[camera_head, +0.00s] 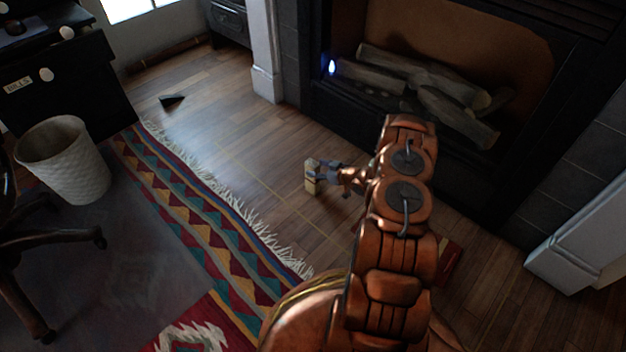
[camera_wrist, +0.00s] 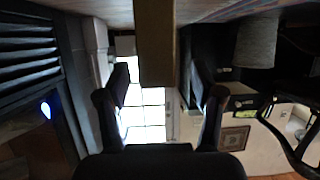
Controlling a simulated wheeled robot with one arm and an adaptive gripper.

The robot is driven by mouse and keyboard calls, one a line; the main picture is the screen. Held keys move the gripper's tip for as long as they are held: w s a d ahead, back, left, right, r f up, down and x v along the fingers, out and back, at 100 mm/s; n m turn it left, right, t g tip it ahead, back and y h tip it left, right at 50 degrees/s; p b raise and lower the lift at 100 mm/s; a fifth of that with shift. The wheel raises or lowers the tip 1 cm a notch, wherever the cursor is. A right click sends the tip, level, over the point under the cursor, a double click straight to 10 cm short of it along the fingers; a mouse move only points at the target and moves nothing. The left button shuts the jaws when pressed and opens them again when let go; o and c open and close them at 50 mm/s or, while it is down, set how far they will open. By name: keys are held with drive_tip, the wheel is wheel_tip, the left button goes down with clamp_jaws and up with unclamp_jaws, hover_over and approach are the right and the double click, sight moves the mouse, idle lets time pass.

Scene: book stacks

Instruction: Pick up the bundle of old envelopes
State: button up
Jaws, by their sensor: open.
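The bundle of old envelopes (camera_head: 311,180) is a small tan block that appears to stand upright on the wood floor between the rug and the fireplace. In the wrist view the bundle (camera_wrist: 155,45) shows as a brown block at the top centre, between the tips of the two dark fingers. My gripper (camera_head: 317,171) is level with its upper part in the head view. The fingers (camera_wrist: 161,78) are spread, with a gap visible on each side of the bundle. I cannot tell how deep the bundle sits between them.
A fireplace with logs (camera_head: 420,85) and a small blue flame (camera_head: 332,67) lies just beyond my arm. A fringed patterned rug (camera_head: 205,215), a white wastebasket (camera_head: 65,160) and a chair (camera_head: 40,240) are at left. The floor (camera_head: 235,130) around the bundle is clear.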

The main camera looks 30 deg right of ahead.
drive_tip(key=b+x, duration=0.1)
drive_tip(key=x, duration=0.1)
drive_tip(key=shift+w+f, duration=0.25)
drive_tip(key=shift+w, duration=0.35)
drive_tip(key=shift+c, duration=0.2)
clamp_jaws()
